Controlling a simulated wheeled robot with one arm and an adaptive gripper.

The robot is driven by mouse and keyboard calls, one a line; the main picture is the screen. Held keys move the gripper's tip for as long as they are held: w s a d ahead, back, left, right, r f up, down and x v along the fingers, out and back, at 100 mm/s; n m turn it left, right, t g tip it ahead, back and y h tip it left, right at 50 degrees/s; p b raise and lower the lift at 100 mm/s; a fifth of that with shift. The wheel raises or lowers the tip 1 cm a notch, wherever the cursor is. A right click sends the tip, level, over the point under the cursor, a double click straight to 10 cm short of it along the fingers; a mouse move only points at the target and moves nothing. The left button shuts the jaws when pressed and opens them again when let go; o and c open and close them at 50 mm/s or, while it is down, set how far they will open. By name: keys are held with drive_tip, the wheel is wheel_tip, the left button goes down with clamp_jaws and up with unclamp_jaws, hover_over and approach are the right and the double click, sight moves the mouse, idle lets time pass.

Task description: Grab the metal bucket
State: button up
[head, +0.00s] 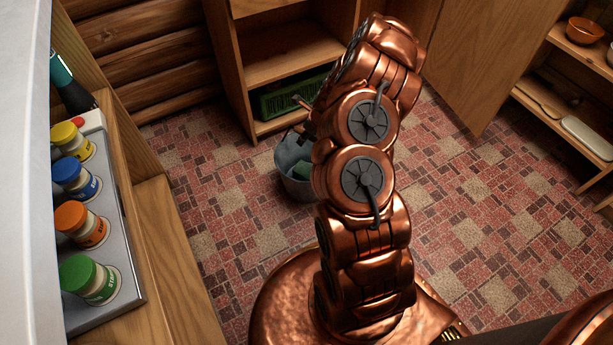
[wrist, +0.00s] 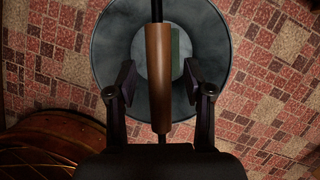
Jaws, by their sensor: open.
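The grey metal bucket (head: 296,188) stands upright on the patterned floor, in front of the shelf unit and partly hidden behind my arm. In the wrist view I look down into the bucket (wrist: 212,40). Its brown handle grip (wrist: 158,55) runs lengthwise through the middle of that view, above the bucket's opening. My gripper (wrist: 158,80) is open, with one dark finger on each side of the grip and a gap on both sides. In the head view my arm hides most of the gripper.
A green item (head: 302,170) lies inside the bucket. A wooden shelf unit (head: 268,73) with a green crate (head: 285,97) stands just behind. A counter with several coloured-lid jars (head: 90,280) is on the left. An open cabinet door (head: 480,60) is at the right. The floor (head: 500,220) there is clear.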

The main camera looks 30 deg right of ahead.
idle(0.4)
clamp_jaws()
idle(0.6)
